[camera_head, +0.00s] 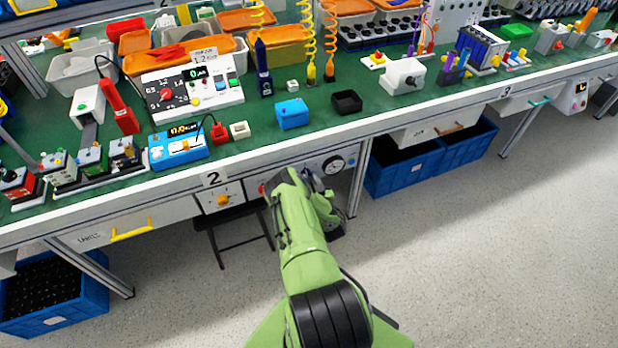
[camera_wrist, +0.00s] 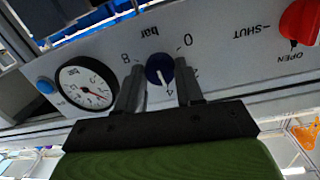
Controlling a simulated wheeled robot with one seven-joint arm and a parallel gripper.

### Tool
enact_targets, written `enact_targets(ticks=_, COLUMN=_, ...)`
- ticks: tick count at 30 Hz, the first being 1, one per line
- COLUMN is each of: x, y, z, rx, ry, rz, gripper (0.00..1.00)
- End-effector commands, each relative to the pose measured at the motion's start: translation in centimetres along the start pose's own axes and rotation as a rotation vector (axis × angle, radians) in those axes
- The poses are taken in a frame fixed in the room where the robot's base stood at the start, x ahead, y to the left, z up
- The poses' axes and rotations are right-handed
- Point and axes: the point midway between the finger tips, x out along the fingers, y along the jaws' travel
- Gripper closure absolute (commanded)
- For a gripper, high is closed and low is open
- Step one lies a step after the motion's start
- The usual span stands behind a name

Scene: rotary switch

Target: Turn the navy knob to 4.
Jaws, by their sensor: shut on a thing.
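The navy knob (camera_wrist: 160,68) is on a pale panel in the wrist view, with printed marks around it. The 0, 4 and 8 are readable; the 2 is partly hidden by the right finger, and the 6 is not visible. The knob's white pointer line points close to the 4 (camera_wrist: 171,92); exact alignment is hard to tell. My gripper (camera_wrist: 159,75) is shut on the knob, with one finger on each side. In the head view my gripper (camera_head: 308,180) is at the panel under the bench edge, and my arm hides the knob.
A round gauge (camera_wrist: 87,84) and a blue button (camera_wrist: 45,85) are left of the knob in the wrist view. A red knob (camera_wrist: 300,22) marked SHUT and OPEN is at right. In the head view a crowded green bench (camera_head: 330,110) is above; the floor in front is clear.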

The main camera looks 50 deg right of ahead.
Motion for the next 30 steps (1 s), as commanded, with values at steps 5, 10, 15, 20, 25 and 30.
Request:
enact_targets(ticks=5, x=-0.02, y=0.01, z=-0.09, rx=0.049, ry=-0.002, rz=-0.003, gripper=0.94)
enact_targets(ticks=10, x=-0.01, y=0.02, z=-0.03, rx=0.068, ry=-0.003, rz=-0.004, gripper=0.94)
enact_targets(ticks=15, x=0.00, y=0.03, z=0.00, rx=0.071, ry=-0.003, rz=-0.004, gripper=0.94)
enact_targets(ticks=20, x=0.00, y=0.03, z=0.00, rx=0.070, ry=-0.003, rz=-0.004, gripper=0.94)
enact_targets(ticks=25, x=0.00, y=0.03, z=0.00, rx=0.069, ry=-0.003, rz=-0.004, gripper=0.44)
enact_targets(ticks=30, x=0.00, y=0.02, z=-0.01, rx=0.069, ry=-0.003, rz=-0.004, gripper=0.38)
